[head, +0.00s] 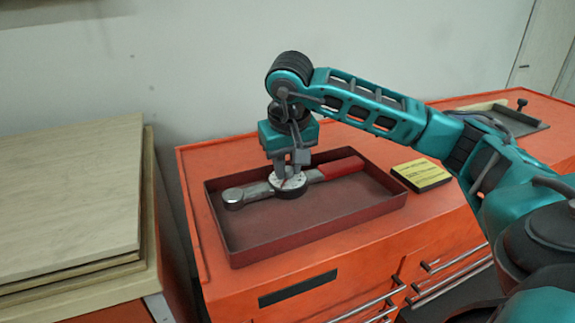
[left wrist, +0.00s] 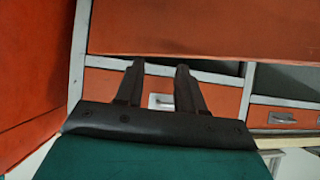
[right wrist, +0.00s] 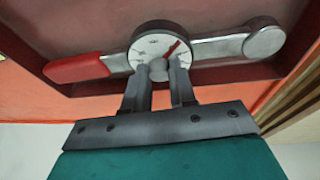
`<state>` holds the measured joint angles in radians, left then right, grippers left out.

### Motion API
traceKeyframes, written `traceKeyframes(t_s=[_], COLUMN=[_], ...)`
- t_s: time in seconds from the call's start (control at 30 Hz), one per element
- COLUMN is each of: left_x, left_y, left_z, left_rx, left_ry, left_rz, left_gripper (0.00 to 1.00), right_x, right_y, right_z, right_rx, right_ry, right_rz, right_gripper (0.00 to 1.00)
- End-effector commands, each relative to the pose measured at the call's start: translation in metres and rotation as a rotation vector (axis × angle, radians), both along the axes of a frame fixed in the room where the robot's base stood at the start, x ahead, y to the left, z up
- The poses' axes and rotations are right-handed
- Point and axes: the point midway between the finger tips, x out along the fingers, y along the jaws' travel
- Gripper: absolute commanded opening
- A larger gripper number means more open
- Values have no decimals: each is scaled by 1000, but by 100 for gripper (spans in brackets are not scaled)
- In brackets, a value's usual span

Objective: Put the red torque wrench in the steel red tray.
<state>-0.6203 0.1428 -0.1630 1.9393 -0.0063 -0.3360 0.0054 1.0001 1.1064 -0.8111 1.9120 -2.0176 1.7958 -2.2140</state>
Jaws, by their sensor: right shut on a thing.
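The torque wrench (head: 334,170) has a red grip, a round dial and a steel head. It lies in or just above the red steel tray (head: 330,226), inside its walls; I cannot tell if it touches the floor. My right gripper (head: 290,172) points down and is shut on the wrench at its dial. The right wrist view shows the dial (right wrist: 160,50) at the fingertips, the red grip to the left and the steel head to the right. My left gripper (left wrist: 158,75) shows only in the left wrist view, its fingers apart with nothing between them.
A yellow and black box (head: 421,174) stands right of the tray on the orange cabinet top (head: 240,150). A grey tray (head: 515,122) is farther back right. Wooden boards (head: 75,200) are stacked at the left. Orange drawers (left wrist: 120,88) face my left gripper.

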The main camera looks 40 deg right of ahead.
Motion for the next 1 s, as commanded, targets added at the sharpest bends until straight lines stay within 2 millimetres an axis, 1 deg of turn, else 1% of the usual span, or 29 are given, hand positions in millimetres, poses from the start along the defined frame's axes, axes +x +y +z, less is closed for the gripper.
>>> traceKeyframes(t_s=[0.27,0.4,0.43,0.67,0.87,1.0], left_x=[-3,-3,-3,-3,-3,-3], left_y=[0,0,0,0,0,0], left_z=[-1,-4,-3,-3,-3,0], left_rx=[0,0,0,0,0,0], left_ry=[5,5,6,5,5,5], left_rz=[0,0,0,0,0,0], left_gripper=[38,38,38,38,38,38], right_x=[1,1,0,0,0,0], right_y=[0,0,0,0,0,0], right_z=[1,-3,-4,-4,-4,2], right_rx=[0,0,1,1,1,0], right_ry=[-8,-8,-1,-1,-1,-2], right_rz=[-1,-1,-1,-1,-1,0], right_gripper=[0,0,28,50,51,51])
